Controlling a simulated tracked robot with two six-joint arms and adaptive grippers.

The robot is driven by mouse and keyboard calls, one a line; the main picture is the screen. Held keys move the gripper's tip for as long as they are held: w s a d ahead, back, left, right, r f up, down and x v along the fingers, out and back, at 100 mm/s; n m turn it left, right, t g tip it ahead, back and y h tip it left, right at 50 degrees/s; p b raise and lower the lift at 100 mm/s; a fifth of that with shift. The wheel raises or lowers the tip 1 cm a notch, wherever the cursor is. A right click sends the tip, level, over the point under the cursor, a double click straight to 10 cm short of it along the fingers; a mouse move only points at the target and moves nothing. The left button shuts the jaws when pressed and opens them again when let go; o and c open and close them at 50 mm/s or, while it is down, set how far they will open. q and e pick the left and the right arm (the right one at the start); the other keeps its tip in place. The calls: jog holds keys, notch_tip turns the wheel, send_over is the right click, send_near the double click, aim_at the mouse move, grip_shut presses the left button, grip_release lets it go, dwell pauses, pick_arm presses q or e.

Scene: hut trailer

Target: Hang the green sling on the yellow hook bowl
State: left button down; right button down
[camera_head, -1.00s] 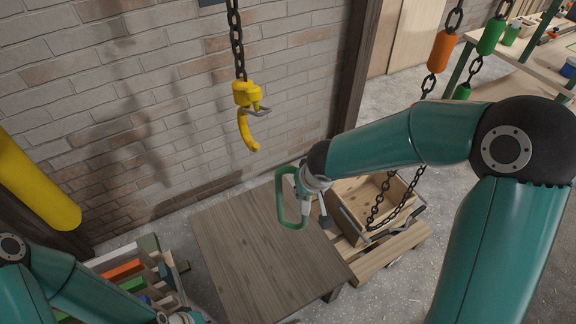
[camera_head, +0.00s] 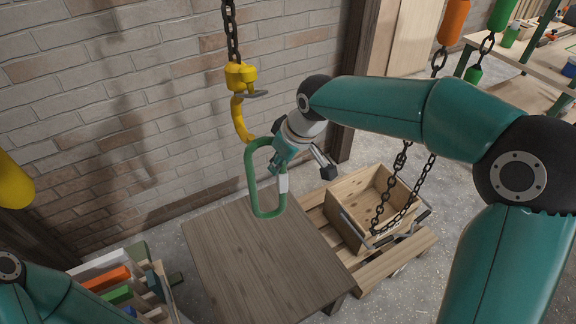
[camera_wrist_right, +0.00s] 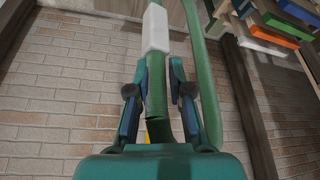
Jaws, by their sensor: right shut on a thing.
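The green sling (camera_head: 253,188) is an upright oblong loop with a white sleeve on one side. My right gripper (camera_head: 279,163) is shut on its right side. In the right wrist view the gripper (camera_wrist_right: 158,95) has its fingers on both sides of the green sling (camera_wrist_right: 205,85), just beyond the white sleeve. The yellow hook (camera_head: 240,122) hangs from a dark chain against the brick wall. The sling's top is just below and right of the hook's bowl in the head view; whether they touch is unclear. My left gripper is out of view; only part of the left arm shows.
A wooden table (camera_head: 255,265) stands below the sling. A wooden crate (camera_head: 350,218) with chains is on a pallet (camera_head: 398,257) to its right. A rack with coloured pieces (camera_head: 112,280) is at lower left. Orange and green cylinders hang on chains at upper right.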

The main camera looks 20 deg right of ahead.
jog(key=w+a+f+p, duration=0.2)
jog(key=w+f+p, duration=0.2)
jog(key=w, duration=0.7)
jog(key=shift+a+f+p, duration=0.15)
jog(key=shift+f+p, duration=0.15)
jog(key=shift+f, duration=0.4)
dwell(1.0)
jog(key=shift+f, duration=0.2)
dwell(0.3)
jog(key=c, duration=1.3)
grip_release()
jog(key=o, duration=0.3)
jog(key=shift+w, duration=0.15)
jog(key=shift+r, duration=0.1)
